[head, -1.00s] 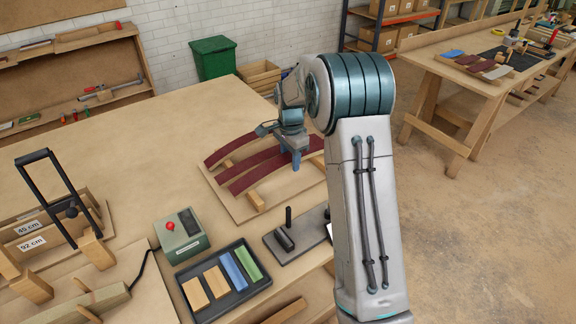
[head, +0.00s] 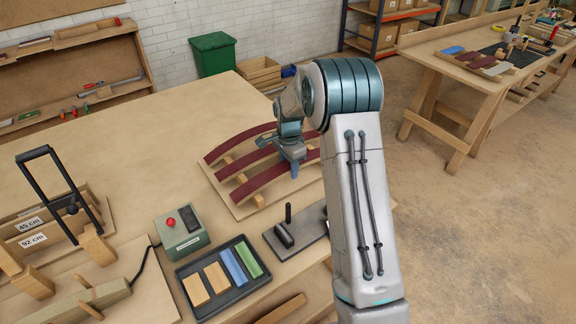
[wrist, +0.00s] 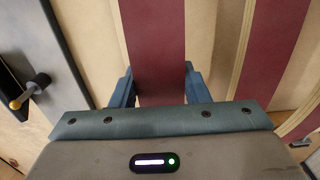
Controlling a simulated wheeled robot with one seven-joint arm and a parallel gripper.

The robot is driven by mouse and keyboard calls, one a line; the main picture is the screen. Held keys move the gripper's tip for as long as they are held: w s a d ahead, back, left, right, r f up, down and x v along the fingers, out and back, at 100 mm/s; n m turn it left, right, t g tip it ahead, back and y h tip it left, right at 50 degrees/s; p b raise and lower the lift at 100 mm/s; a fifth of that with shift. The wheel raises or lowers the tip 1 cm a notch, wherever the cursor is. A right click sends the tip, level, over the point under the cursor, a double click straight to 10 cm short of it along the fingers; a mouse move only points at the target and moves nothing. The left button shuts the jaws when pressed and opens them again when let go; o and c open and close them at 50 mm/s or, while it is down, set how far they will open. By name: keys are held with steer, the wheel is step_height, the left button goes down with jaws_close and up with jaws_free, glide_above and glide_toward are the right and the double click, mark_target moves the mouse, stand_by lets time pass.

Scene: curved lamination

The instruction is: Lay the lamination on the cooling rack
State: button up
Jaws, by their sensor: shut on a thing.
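My gripper (head: 293,171) is shut on the nearest of three dark red curved laminations (head: 257,185). In the wrist view, this lamination (wrist: 154,45) runs between my blue fingers (wrist: 160,88). It lies over the cooling rack, a pale board (head: 238,211) with light wooden bars (head: 256,199). I cannot tell whether it touches the bars or hangs just above them. The middle lamination (head: 237,165) and the far one (head: 232,145) lie across the bars behind it, with a gap between. My arm hides the right part of the rack.
A dark plate with an upright handle (head: 297,236) stands close in front of the rack. A black tray of blocks (head: 207,306), a green control box (head: 181,235) and a black-framed fixture (head: 50,190) are nearer and left. The table behind the rack (head: 160,125) is clear.

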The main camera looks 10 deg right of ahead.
mark_target(289, 164)
steer(key=o, duration=1)
steer(key=shift+f, duration=0.1)
steer(key=shift+r+p, duration=0.45)
steer(key=shift+r, duration=0.15)
steer(key=s+r+n, duration=0.1)
steer(key=s+r, duration=0.2)
steer(key=r, duration=0.5)
steer(key=s+r+n, duration=0.2)
steer(key=s+r, duration=0.1)
steer(key=r, duration=0.5)
steer(key=s+n+t, duration=0.3)
steer(key=s+n, duration=0.7)
steer(key=s, duration=1.7)
steer(key=shift+a+r+b, duration=0.15)
steer(key=shift+r+b, duration=0.15)
steer(key=shift+b, duration=0.15)
